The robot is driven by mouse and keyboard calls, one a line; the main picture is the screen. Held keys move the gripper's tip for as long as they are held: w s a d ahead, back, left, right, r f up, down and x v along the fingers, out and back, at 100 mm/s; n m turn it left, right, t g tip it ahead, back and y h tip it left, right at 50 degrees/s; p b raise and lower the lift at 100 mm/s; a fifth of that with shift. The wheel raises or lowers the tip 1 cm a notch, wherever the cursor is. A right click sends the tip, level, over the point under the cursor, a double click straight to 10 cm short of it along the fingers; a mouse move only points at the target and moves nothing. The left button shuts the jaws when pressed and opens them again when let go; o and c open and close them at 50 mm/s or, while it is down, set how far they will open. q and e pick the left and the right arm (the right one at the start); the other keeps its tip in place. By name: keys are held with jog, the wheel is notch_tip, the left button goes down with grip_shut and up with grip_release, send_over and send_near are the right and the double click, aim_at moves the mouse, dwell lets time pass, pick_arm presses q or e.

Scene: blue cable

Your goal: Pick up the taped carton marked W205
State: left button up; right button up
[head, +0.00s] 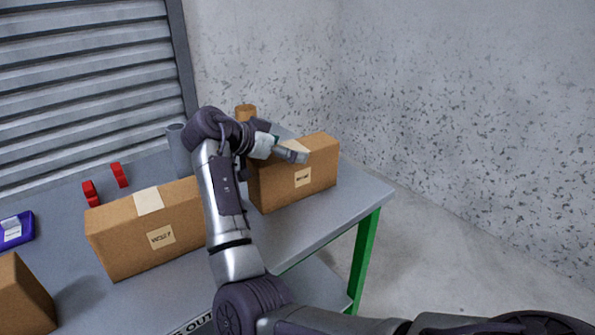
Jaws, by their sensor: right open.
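A taped carton (318,172) stands at the right end of the table, with a pale tape strip on top and a small label too small to read for certain. A longer taped carton (125,245) stands left of it, its label seeming to start with W2; my right arm covers its right end. I cannot tell which one is marked W205. My right gripper (291,153) is open at the top left part of the right carton, with nothing seen between its fingers. Whether it touches the carton is unclear. My left gripper is out of view.
The grey table (352,196) has a green leg (363,260). Another carton (20,297) is cut off at the left edge. A purple item (27,227), two red items (91,194) (120,175), a grey cylinder (178,150) and a brown cylinder (245,112) stand behind.

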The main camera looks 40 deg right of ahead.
jog(key=shift+c, duration=0.3)
jog(key=c, duration=1.6)
jog(key=shift+r, duration=0.1)
jog(key=shift+c, duration=0.3)
jog(key=shift+r, duration=0.1)
